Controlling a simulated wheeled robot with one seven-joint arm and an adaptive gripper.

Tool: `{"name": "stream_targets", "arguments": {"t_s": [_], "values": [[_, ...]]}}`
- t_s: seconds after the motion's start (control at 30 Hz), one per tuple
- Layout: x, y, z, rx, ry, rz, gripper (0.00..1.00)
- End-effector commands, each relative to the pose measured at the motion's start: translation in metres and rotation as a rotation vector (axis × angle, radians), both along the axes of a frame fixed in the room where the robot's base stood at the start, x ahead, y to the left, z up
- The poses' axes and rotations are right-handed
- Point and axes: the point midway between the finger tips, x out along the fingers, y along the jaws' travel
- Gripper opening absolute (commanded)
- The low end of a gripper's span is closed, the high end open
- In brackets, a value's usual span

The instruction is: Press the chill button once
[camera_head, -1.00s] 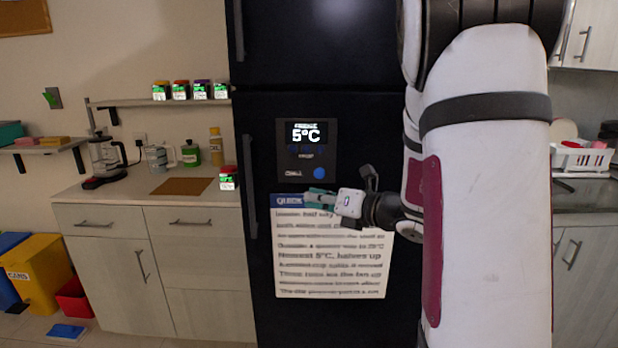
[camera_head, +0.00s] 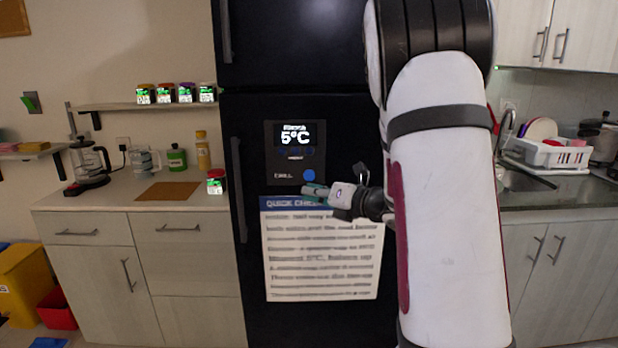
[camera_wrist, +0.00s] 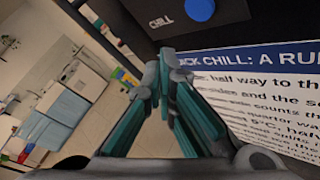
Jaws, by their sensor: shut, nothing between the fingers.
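The chill button is a round blue button (camera_head: 309,175) at the lower right of the dark control panel (camera_head: 295,155) on the black fridge. The word CHILL stands to its left. The panel's display (camera_head: 299,135) reads 5°C. In the wrist view the blue button (camera_wrist: 200,9) shows at the top, past the fingertips and a little right of them. My gripper (camera_head: 307,189), with teal fingers, is just below the button in the head view. In the wrist view its fingertips (camera_wrist: 166,52) are together with nothing between them. They look apart from the button; the exact gap cannot be told.
A printed notice (camera_head: 322,250) headed QUICK CHILL hangs on the fridge just below the panel. A fridge handle (camera_head: 238,190) stands to the left. A counter (camera_head: 110,195) with a coffee maker (camera_head: 88,165) and jars lies left; a sink and dish rack (camera_head: 550,152) lie right.

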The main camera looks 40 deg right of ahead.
Motion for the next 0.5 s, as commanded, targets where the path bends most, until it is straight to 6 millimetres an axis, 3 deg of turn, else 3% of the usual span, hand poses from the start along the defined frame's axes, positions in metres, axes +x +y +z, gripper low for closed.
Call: {"name": "stream_targets", "arguments": {"t_s": [0.23,0.5], "values": [[0.026,-0.017,-0.001,-0.002,-0.002,0.0,0.0],[0.037,-0.026,0.0,0.0,0.001,-0.001,0.0]]}}
